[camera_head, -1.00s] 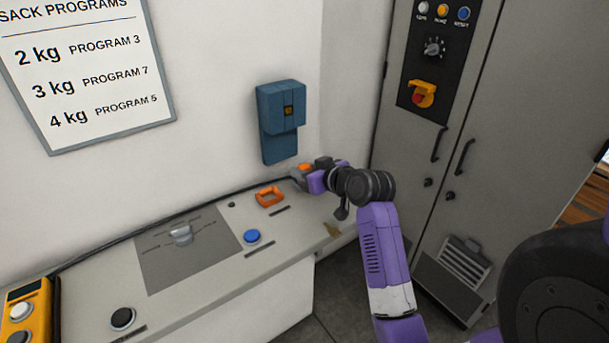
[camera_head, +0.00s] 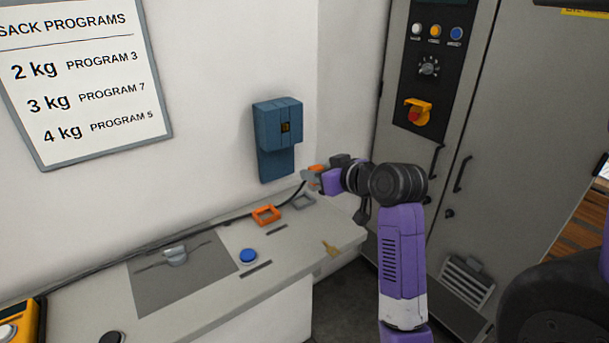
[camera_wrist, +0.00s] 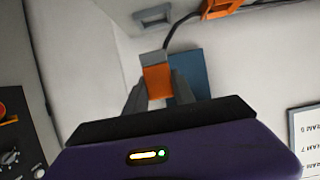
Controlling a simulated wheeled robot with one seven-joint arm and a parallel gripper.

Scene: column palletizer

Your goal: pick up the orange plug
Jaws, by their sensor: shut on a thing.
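The orange plug (camera_wrist: 158,82) is between the fingers of my gripper (camera_wrist: 160,90) in the wrist view. It has a grey end, and a dark cable runs from that end. In the head view the plug (camera_head: 318,168) is a small orange patch at my gripper (camera_head: 312,178), partly hidden by the fingers. My gripper is shut on it and holds it above the right end of the counter, in front of the wall.
A grey frame (camera_head: 303,202) and an orange frame (camera_head: 266,215) sit on the counter (camera_head: 300,240). A blue wall box (camera_head: 277,130) hangs behind. A blue button (camera_head: 248,256) and a brass-coloured key-like piece (camera_head: 330,248) are nearer. A grey cabinet (camera_head: 480,130) stands right.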

